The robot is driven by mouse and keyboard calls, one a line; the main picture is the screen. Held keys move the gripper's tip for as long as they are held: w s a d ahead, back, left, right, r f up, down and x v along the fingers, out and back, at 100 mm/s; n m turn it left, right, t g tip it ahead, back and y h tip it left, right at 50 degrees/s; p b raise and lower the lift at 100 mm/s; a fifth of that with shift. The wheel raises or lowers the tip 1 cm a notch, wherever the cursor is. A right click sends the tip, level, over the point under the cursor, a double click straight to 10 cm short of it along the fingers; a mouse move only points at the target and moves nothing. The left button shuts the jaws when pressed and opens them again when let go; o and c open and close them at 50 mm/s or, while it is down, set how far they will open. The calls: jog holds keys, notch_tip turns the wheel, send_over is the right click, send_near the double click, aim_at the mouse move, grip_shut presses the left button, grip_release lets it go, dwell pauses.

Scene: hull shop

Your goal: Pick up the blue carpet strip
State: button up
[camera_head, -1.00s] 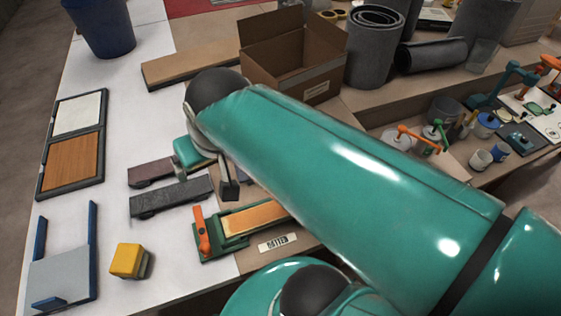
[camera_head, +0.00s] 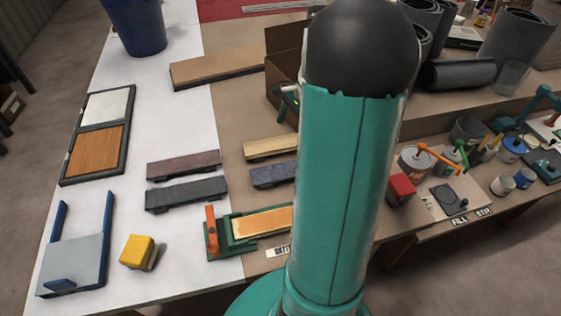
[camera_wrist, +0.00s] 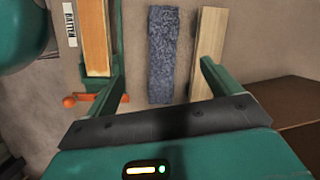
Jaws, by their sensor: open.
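The blue carpet strip (camera_head: 273,175) lies on the brown part of the bench in the head view, its right end hidden behind my arm. In the wrist view the blue strip (camera_wrist: 162,50), mottled blue-grey, lies lengthwise between my two fingers. My gripper (camera_wrist: 162,72) is open and empty, with a finger on each side of the strip and bare bench showing on both sides. The right finger overlaps the pale wood strip in this view. I cannot tell how high the fingers are above the bench.
A pale wood strip (camera_head: 268,148) lies close beside the blue one. A green jig (camera_head: 226,236) with an orange handle holds another wood strip. Brown (camera_head: 183,165) and dark grey (camera_head: 187,194) strips lie to the left. A cardboard box (camera_head: 284,66) stands behind.

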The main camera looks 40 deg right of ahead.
jog(key=s+d+f+m, duration=0.2)
jog(key=d+f+m, duration=0.1)
jog(key=d+f, duration=0.15)
send_near(289, 169)
jog(key=shift+w+a+f+y, duration=0.15)
jog(key=shift+f+y, duration=0.25)
jog(key=shift+f, duration=0.8)
jog(key=x, duration=0.5)
jog(key=shift+f, duration=0.1)
jog(key=c, duration=1.1)
